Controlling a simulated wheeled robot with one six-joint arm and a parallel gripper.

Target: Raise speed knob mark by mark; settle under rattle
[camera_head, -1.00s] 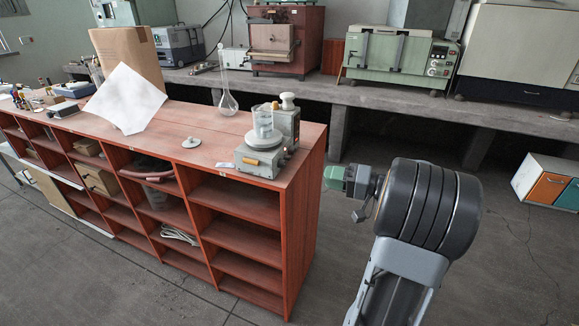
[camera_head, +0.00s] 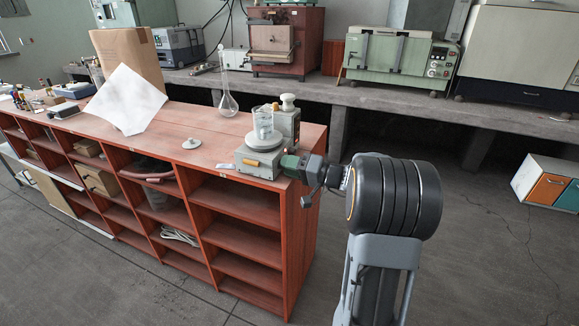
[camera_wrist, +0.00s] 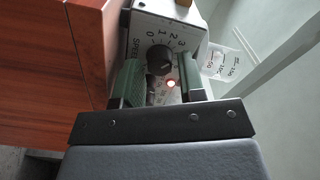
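The stirrer (camera_head: 262,162) is a grey-green unit with a glass beaker (camera_head: 264,122) on its plate, at the right end of the red-brown shelf unit. In the wrist view its black speed knob (camera_wrist: 159,58) sits on a pale panel with the numbers 0 to 3 showing and the word SPEED. My gripper (camera_wrist: 160,68) is open, with a green finger on each side of the knob. Whether the fingers touch it I cannot tell. In the head view my gripper (camera_head: 289,163) is at the stirrer's right side.
A long-necked flask (camera_head: 228,103), a small lidded disc (camera_head: 191,143) and a white sheet (camera_head: 126,98) are on the shelf unit top (camera_head: 190,120). A concrete bench (camera_head: 400,101) with several machines runs behind. The floor to the right is mostly clear.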

